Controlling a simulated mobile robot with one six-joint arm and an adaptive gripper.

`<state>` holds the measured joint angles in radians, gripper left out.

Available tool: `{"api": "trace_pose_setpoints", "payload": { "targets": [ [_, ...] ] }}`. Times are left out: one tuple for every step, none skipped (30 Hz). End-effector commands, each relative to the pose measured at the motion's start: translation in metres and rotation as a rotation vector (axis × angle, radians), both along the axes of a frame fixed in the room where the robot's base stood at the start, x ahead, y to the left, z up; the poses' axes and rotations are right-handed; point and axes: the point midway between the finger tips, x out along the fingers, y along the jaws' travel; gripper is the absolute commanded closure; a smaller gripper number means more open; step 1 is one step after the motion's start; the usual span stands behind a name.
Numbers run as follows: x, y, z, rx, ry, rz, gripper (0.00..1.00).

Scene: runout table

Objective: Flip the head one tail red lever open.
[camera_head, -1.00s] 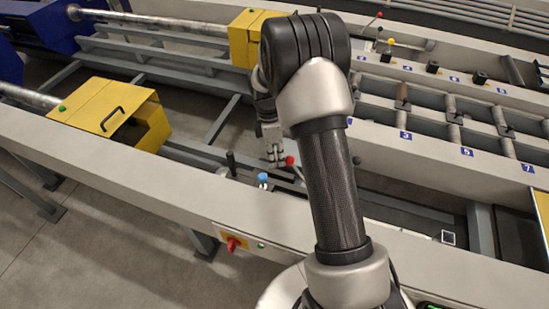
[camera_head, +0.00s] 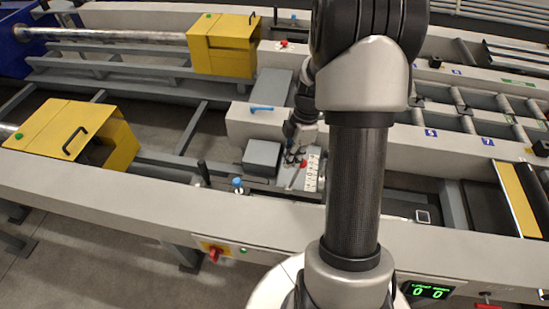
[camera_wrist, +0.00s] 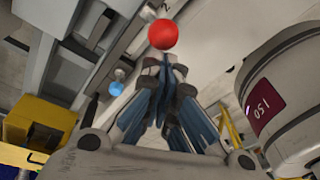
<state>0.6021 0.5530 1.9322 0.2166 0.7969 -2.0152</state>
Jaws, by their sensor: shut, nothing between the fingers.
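The red-knobbed lever (camera_head: 303,163) stands on the grey near-side bed in the head view, its rod leaning to the upper right. My gripper (camera_head: 294,160) is just left of the red knob, pointing down, shut and empty. In the wrist view the red knob (camera_wrist: 162,34) is just beyond the shut fingertips (camera_wrist: 165,65). I cannot tell whether they touch it. A blue-knobbed lever (camera_head: 238,182) stands upright further left; its knob also shows in the wrist view (camera_wrist: 117,88).
A grey block (camera_head: 262,157) sits close left of my gripper, and a white ruled scale (camera_head: 312,173) close right. A blue handle (camera_head: 261,109) lies on the pale housing behind. A yellow guard (camera_head: 70,135) stands at the left. The pale front rail (camera_head: 130,205) runs before the levers.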

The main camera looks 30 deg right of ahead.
Motion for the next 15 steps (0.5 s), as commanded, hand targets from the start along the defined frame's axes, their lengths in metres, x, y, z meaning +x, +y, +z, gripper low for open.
{"api": "trace_pose_setpoints", "payload": {
  "targets": [
    [-0.008,-0.008,-0.002,0.0,0.0,-0.004,1.0],
    [-0.011,-0.011,-0.002,0.0,0.0,-0.005,1.0],
    [-0.016,-0.016,-0.003,0.0,0.0,-0.004,1.0],
    [-0.02,-0.02,-0.004,0.0,0.0,-0.004,1.0],
    [-0.023,-0.023,-0.005,0.0,0.0,-0.005,1.0],
    [-0.028,-0.028,-0.007,0.0,0.001,-0.003,1.0],
    [-0.031,-0.031,-0.008,0.0,0.001,-0.004,1.0],
    [-0.034,-0.034,-0.009,0.0,0.001,-0.004,1.0],
    [-0.038,-0.038,-0.011,0.0,0.0,-0.002,1.0],
    [-0.041,-0.04,-0.012,0.0,0.0,-0.002,1.0],
    [-0.043,-0.043,-0.013,0.0,0.001,-0.003,1.0],
    [-0.046,-0.046,-0.015,0.0,0.001,-0.002,1.0],
    [-0.048,-0.048,-0.016,0.0,0.001,-0.002,1.0],
    [-0.05,-0.05,-0.017,0.0,0.001,-0.002,1.0],
    [-0.053,-0.052,-0.018,0.0,0.001,-0.002,1.0]
  ]
}}
